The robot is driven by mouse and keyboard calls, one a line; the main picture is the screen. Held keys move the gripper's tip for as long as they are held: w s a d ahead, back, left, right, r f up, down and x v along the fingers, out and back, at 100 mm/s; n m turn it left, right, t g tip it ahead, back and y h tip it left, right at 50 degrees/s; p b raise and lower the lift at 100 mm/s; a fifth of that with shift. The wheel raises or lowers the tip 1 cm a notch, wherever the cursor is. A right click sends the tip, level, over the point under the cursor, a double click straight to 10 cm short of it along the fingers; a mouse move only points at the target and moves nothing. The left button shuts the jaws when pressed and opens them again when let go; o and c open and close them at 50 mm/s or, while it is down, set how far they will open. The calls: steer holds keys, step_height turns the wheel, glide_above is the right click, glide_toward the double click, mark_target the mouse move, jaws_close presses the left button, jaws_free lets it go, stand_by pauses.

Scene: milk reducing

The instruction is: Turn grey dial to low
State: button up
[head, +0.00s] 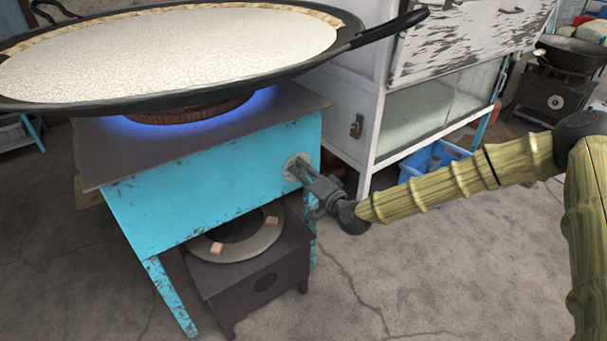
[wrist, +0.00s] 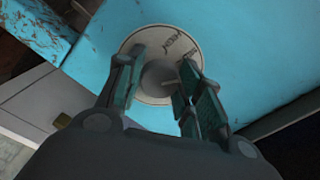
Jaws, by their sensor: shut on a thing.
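The grey dial (wrist: 160,76) sits at the middle of a round pale plate (wrist: 139,43) with dark lettering, on the blue stove front. In the head view the plate (head: 297,168) shows on the right part of the blue stove (head: 205,185), and the dial is mostly hidden by my gripper. My gripper (head: 304,170) reaches in from the right. In the wrist view its two fingers (wrist: 157,82) stand on either side of the dial and are shut on it. The lettering is too blurred to tell the dial's setting. A blue glow of flame (head: 190,120) shows under the pan.
A wide black pan (head: 310,66) of milk (head: 170,52) stands on the stove, its handle reaching right. A dark low burner stand (head: 255,281) is below. A white cabinet (head: 350,95) and a blue crate (head: 447,152) are behind. Floor at front right is clear.

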steer(key=shift+w+d+m+b, duration=0.15)
steer(key=shift+m+b, duration=0.2)
steer(key=shift+m, duration=1.55)
steer(key=o, duration=1)
steer(key=shift+o, duration=0.2)
steer(key=v, duration=1.2)
